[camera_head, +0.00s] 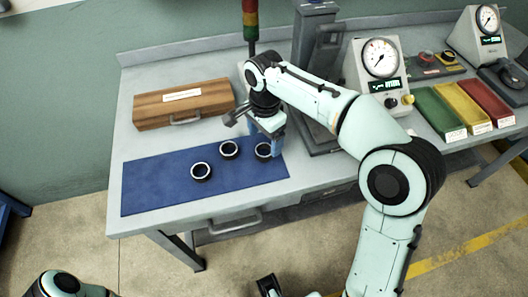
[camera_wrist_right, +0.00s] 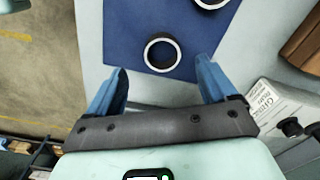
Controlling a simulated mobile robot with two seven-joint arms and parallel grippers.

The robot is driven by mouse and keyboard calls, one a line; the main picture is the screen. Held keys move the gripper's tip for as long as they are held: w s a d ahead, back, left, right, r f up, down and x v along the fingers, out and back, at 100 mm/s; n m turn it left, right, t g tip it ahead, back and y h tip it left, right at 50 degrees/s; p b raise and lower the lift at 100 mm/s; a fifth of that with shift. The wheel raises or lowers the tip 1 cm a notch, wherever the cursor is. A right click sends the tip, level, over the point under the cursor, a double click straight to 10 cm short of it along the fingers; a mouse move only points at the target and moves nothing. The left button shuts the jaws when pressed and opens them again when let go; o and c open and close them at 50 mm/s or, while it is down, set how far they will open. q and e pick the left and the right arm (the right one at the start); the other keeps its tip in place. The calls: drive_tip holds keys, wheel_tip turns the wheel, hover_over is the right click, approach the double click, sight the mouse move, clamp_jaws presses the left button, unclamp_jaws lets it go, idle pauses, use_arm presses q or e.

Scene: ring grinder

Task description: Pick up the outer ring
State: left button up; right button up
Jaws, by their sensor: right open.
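Three similar dark rings with pale rims lie on the blue mat (camera_head: 150,185): a left one (camera_head: 201,171), a middle one (camera_head: 229,149) and a right one (camera_head: 263,151). I cannot tell from their looks which is the outer ring. My right gripper (camera_head: 277,145) is open and empty, pointing down close to the right ring and partly in front of the mat's right end. In the right wrist view one ring (camera_wrist_right: 162,53) shows just beyond and between the open blue fingertips (camera_wrist_right: 162,67), untouched.
A wooden case (camera_head: 183,104) lies behind the mat. A grey machine (camera_head: 315,60) and a gauge box (camera_head: 380,68) stand right of my gripper. Green, yellow and red bins (camera_head: 440,108) are further right. The mat's left part is clear.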

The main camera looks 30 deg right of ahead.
sight(264, 154)
wheel_tip(264, 154, down, 5)
drive_tip(key=shift+w+r+b, duration=0.1)
drive_tip(key=shift+w+b, duration=0.05)
drive_tip(key=shift+b, duration=0.25)
drive_tip(key=c, duration=1.2)
